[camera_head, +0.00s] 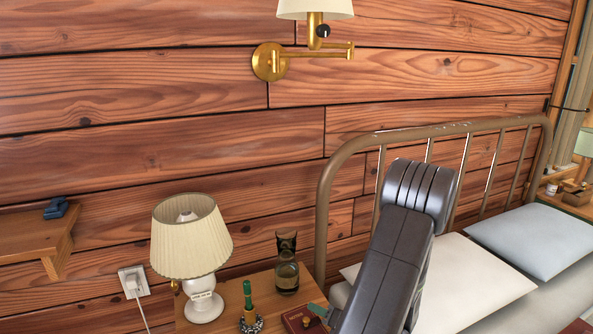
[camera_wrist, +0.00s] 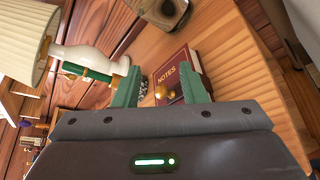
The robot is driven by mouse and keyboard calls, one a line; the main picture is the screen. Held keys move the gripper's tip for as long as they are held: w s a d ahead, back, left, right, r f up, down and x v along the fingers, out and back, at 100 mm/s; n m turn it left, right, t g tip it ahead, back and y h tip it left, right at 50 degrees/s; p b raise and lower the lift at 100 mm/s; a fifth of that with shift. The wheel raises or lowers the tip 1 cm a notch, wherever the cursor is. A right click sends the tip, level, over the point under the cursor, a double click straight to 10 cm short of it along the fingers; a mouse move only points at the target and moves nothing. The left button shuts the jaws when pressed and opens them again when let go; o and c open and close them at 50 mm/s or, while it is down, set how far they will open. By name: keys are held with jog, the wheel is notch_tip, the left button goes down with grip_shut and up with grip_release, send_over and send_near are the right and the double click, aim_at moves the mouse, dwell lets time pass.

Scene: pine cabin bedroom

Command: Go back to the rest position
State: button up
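My gripper (camera_wrist: 162,80) shows in the wrist view with its two green fingers wide apart and nothing held between them. Beyond the fingers lies a dark red book marked NOTES (camera_wrist: 172,72), with a small brass object (camera_wrist: 160,92) near its corner. In the head view my dark arm rises in front of the bed, and a green fingertip (camera_head: 318,310) shows low over the red book (camera_head: 300,320) on the nightstand (camera_head: 262,287). The rest of my gripper is hidden or out of frame there.
A wall lamp (camera_head: 270,62) hangs above; a wooden shelf (camera_head: 30,235) is left.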

jog(key=d+m+y, duration=0.1)
jog(key=w+m+p, duration=0.1)
jog(key=m, duration=0.1)
jog(key=shift+d+y, duration=0.4)
jog(key=shift+w+d+f+m+y, duration=0.2)
jog(key=shift+d+m+y, duration=0.25)
jog(key=shift+m, duration=0.35)
jog(key=shift+s+a, duration=0.1)
